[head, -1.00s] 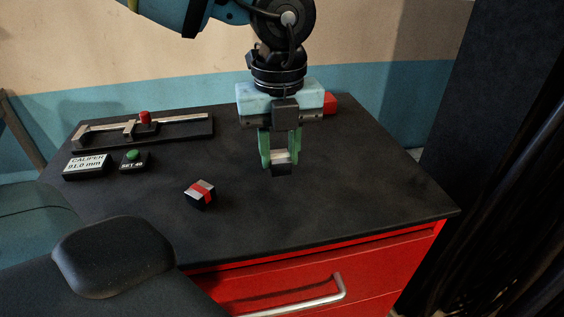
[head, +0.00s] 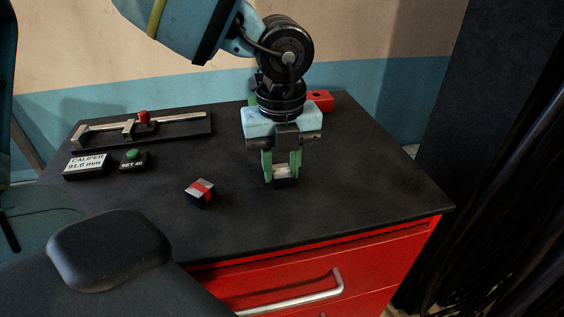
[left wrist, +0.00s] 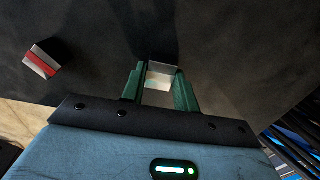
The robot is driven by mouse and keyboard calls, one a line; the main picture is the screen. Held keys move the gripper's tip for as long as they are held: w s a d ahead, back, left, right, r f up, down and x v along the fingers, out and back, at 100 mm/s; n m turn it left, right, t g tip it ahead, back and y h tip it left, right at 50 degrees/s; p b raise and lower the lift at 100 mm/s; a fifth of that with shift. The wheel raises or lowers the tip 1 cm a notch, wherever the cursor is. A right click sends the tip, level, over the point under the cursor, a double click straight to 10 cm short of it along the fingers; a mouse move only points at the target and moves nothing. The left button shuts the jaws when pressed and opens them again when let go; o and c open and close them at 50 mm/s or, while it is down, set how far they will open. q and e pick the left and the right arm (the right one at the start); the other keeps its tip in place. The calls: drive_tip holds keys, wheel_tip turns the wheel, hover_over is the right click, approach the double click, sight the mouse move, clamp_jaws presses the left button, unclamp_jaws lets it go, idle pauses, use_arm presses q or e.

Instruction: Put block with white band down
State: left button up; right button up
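The block with the white band (head: 283,180) is dark with a pale band and sits between the green fingers of my left gripper (head: 282,168). In the left wrist view its pale top (left wrist: 161,72) shows between the two fingers (left wrist: 160,88), which press against its sides. The gripper points down over the black worktop (head: 340,215). The block is low over the worktop; I cannot tell whether it touches. My right gripper is not in view.
A block with a red band (head: 201,192) lies to the left; it also shows in the left wrist view (left wrist: 41,59). A caliper rig (head: 145,130), readout (head: 87,165) and green-button box (head: 133,159) stand further left. A red box (head: 321,100) stands behind. The front right is clear.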

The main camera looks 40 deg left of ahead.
sight(281, 171)
use_arm(q)
drive_tip(key=o, duration=0.4)
wheel_tip(281, 171, up, 12)
drive_tip(key=shift+r+b, duration=0.2)
drive_tip(key=shift+b, duration=0.1)
idle(0.4)
